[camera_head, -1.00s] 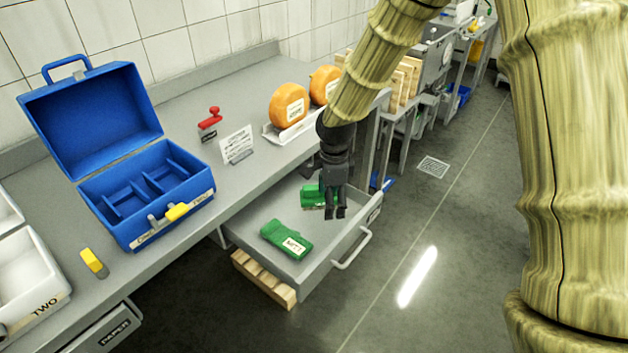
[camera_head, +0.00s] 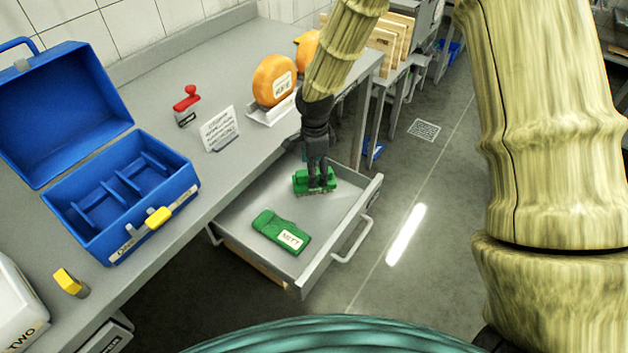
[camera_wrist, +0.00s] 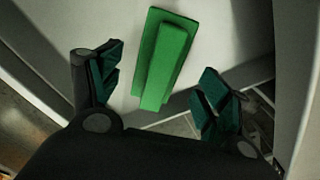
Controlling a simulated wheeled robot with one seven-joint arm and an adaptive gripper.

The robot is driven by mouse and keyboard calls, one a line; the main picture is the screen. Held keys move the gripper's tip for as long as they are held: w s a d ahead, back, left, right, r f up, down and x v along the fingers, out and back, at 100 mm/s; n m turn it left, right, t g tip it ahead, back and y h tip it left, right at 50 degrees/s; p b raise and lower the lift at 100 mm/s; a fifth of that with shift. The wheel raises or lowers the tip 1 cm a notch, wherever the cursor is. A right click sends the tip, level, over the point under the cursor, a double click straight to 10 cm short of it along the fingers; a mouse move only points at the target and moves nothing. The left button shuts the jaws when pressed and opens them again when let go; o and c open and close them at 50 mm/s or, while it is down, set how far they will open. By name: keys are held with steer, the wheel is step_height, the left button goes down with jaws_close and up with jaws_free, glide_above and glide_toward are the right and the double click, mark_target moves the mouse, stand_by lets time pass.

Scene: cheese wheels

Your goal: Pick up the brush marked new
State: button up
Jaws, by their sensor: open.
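A green brush-like block (camera_head: 301,184) lies in the open drawer, near its back, partly hidden by my gripper. I cannot read a mark on it. In the wrist view the green block (camera_wrist: 167,55) has a flat wide part with a narrower raised bar and shows no label. My gripper (camera_head: 318,183) is low over it in the drawer. In the wrist view my gripper (camera_wrist: 158,82) is open, with one finger on each side of the block's near end. Neither finger clearly touches it.
The drawer walls and front handle (camera_head: 352,243) surround both. On the counter stand an open blue box (camera_head: 120,190), a sign (camera_head: 220,131), a red stamp (camera_head: 187,100) and orange cheese wheels (camera_head: 274,82).

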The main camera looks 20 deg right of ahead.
steer(key=shift+w+f, duration=0.3)
steer(key=shift+f, duration=0.1)
steer(key=shift+s+a+f+p, duration=0.1)
steer(key=shift+s+f+p, duration=0.45)
steer(key=shift+f, duration=0.15)
steer(key=f, duration=0.3)
steer(key=shift+w, duration=0.35)
steer(key=shift+s, duration=0.2)
steer(key=shift+w, duration=0.1)
steer(key=c, duration=1.3)
steer(key=shift+c, duration=0.2)
